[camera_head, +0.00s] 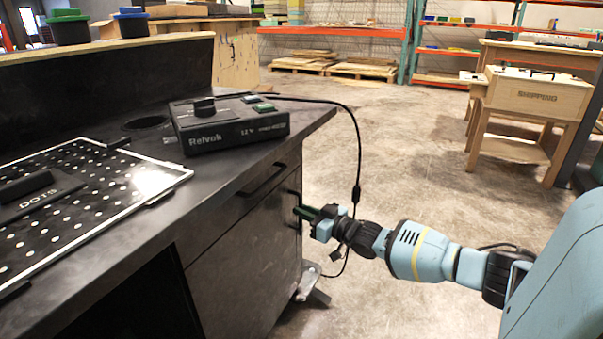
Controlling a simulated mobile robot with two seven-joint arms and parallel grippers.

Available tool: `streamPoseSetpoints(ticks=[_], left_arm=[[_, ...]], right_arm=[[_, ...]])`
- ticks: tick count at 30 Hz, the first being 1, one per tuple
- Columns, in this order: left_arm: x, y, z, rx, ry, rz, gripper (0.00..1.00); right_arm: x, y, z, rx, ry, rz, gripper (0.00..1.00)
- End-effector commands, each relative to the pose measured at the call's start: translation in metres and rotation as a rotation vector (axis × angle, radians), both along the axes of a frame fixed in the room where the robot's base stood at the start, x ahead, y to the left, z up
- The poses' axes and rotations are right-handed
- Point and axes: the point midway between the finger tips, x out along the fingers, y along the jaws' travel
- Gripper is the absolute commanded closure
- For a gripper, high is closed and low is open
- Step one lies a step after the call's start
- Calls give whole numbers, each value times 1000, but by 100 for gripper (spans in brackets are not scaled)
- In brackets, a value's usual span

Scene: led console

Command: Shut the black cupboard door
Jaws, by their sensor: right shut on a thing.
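The black cupboard door (245,260) is on the front of the dark workbench, below a drawer (235,205). It looks about in line with the bench front; I cannot tell whether a small gap is left. Its upright dark handle (292,196) is near the door's right edge. My right gripper (303,213) reaches in from the right and is shut on this handle, its fingertips partly hiding it. The lower part of the door runs out of the picture. My left gripper is not in view.
A black Relvok power box (230,122) stands on the worktop, its cable hanging past the bench corner near my right wrist. A dotted panel (90,195) lies at left. Open floor (420,165) is to the right, with a wooden shipping stand (535,95) beyond.

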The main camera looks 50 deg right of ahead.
Motion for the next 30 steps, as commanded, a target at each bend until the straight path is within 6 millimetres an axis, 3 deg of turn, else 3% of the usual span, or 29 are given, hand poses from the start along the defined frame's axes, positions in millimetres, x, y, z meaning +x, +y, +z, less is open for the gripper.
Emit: streamPoseSetpoints(ticks=[1,16,17,21,30], left_arm=[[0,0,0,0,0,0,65],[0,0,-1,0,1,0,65],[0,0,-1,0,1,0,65],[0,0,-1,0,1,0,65],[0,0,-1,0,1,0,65]], right_arm=[[1,-18,8,-2,-3,-35,100],[2,-20,10,-2,-6,-40,100],[2,-20,10,-2,-5,-40,85],[1,-19,9,-3,-6,-39,68],[1,-17,8,-4,-7,-35,68]])
